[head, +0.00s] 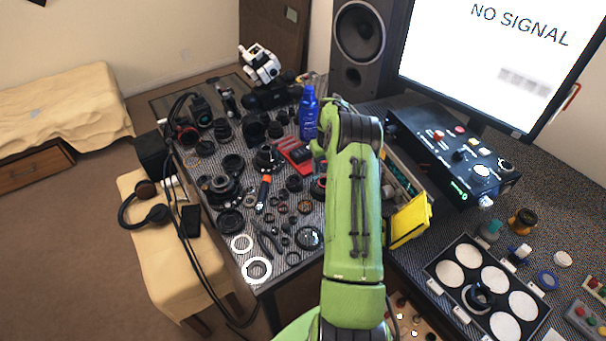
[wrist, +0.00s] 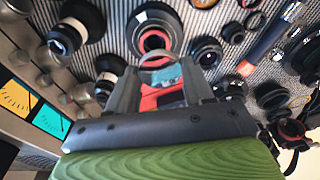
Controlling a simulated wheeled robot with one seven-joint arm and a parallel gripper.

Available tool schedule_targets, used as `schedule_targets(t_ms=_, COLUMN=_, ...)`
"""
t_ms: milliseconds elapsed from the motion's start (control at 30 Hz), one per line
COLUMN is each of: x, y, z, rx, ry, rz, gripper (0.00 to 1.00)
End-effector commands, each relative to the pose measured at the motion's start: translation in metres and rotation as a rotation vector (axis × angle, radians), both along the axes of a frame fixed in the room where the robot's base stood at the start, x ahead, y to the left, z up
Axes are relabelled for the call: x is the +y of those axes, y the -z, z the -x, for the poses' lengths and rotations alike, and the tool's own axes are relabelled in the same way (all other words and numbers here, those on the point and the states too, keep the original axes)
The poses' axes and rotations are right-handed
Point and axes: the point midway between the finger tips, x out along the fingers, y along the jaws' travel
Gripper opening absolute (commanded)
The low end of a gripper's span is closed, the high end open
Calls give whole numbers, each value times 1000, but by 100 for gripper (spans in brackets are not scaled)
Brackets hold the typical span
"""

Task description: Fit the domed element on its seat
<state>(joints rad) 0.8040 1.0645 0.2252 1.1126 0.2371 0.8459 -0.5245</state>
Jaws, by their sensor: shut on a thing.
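In the wrist view my gripper (wrist: 160,72) is closed in on a clear, glassy domed element (wrist: 158,62), whose curved edge shows between the fingertips. In the head view my green arm hides the gripper and the element. Part of a red-ringed piece (head: 318,186) shows at the arm's left edge.
Lens barrels and rings crowd the patterned table, with a blue bottle (head: 308,114) and a red tray (head: 292,149) near my arm. A yellow bin (head: 410,220) and a black control box (head: 452,155) stand right of my arm. Several barrels (wrist: 77,27) flank the fingers in the wrist view.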

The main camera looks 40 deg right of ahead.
Motion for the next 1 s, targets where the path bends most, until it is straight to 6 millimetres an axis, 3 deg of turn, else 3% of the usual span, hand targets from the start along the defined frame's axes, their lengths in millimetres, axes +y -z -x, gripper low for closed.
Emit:
schedule_targets(t_ms=267, x=-6, y=4, z=3, rx=-1, ry=5, rz=-1, gripper=21)
schedule_targets(t_ms=800, x=-6, y=52, z=3, rx=-1, ry=5, rz=0, gripper=21)
schedule_targets(t_ms=1000, x=-5, y=58, z=3, rx=-2, ry=4, rz=0, gripper=21)
